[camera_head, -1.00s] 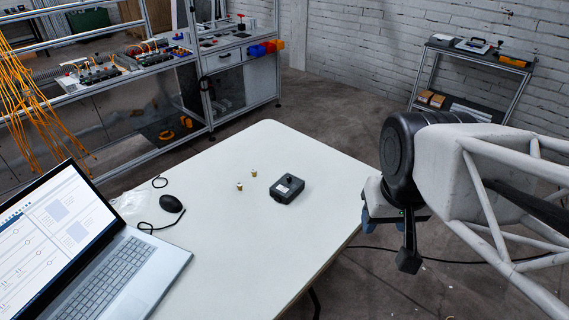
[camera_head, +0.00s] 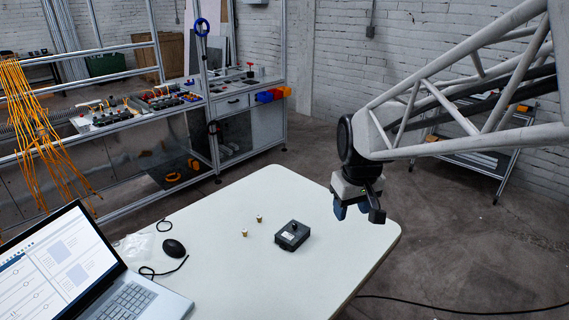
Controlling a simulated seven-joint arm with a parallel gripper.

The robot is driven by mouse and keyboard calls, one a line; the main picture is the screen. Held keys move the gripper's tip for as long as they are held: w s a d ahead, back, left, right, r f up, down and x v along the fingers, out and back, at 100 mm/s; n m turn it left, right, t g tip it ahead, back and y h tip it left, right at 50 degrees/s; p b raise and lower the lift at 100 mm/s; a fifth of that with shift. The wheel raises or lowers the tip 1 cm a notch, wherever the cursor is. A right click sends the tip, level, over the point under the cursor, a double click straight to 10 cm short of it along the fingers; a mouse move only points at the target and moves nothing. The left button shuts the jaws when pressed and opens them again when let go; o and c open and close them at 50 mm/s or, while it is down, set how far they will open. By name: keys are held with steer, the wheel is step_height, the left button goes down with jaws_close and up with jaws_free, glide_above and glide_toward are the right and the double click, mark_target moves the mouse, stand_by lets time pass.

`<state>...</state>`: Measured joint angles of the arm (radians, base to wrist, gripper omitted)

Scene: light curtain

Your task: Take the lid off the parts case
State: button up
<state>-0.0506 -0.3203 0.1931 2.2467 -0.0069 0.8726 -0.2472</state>
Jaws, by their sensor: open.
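The parts case (camera_head: 292,236) is a small dark grey box on the white table (camera_head: 240,283). Its lid (camera_head: 294,229) is on, with a black knob on top and a small white label.
Two small brass-coloured pieces (camera_head: 252,226) stand just left of the case. A black mouse (camera_head: 174,248) and an open laptop (camera_head: 85,270) are at the table's left. The table's front middle is clear.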

steer(key=w+a+f+n+g, duration=0.15)
steer(key=w+f, duration=0.25)
steer(key=w, duration=0.4)
steer(key=w+a+f+n+t, duration=0.1)
steer(key=w+a+f+n, duration=0.2)
steer(key=w, duration=0.5)
steer(key=n+g, duration=0.1)
steer(key=n, duration=0.1)
glide_above(295, 225)
steer(key=f, duration=1.6)
steer(key=shift+s+d+f, duration=0.2)
steer(key=shift+d, duration=0.05)
steer(key=shift+w+a+f, duration=0.1)
steer(key=shift+w+f, duration=0.1)
steer(key=shift+f, duration=0.1)
steer(key=shift+f, duration=1.3)
steer(key=shift+f, duration=0.1)
steer(key=shift+a+f, duration=0.15)
steer(key=shift+f, duration=2.35)
